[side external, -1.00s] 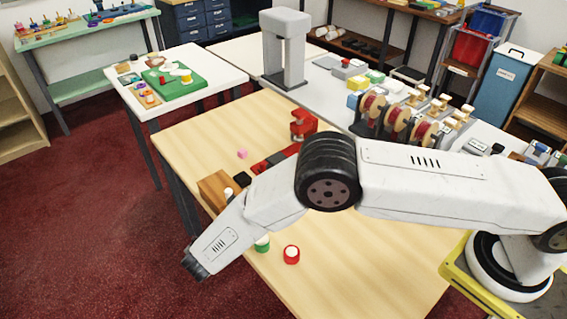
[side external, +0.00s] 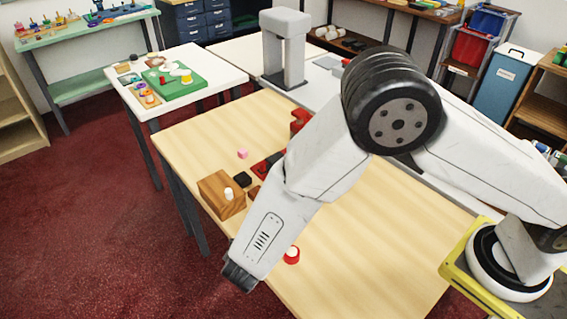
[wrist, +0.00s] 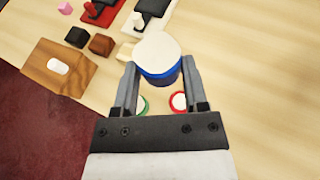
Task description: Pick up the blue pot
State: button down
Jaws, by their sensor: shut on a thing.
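In the wrist view, the blue pot (wrist: 160,72) has a broad cream-white top and a blue side. My gripper (wrist: 158,82) is shut on it, with one finger on each side. The pot appears raised above the table, nearer the camera than the other pots. In the side view my arm's dark end shows at the table's front edge, but the fingers and the blue pot are hidden there.
A green-sided pot (wrist: 142,105) and a red pot (wrist: 179,101) stand on the table below; the red one also shows in the side view (side external: 291,255). A wooden block with a white peg (side external: 221,194) and a pink cube (side external: 242,153) lie farther left. The table's right part is clear.

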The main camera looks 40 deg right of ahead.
jog(key=shift+s+d+r, duration=0.2)
jog(key=shift+s+r, duration=0.05)
jog(key=shift+s, duration=0.2)
jog(key=shift+s+d+r, duration=0.15)
jog(key=shift+s+r, duration=0.05)
jog(key=shift+s, duration=0.2)
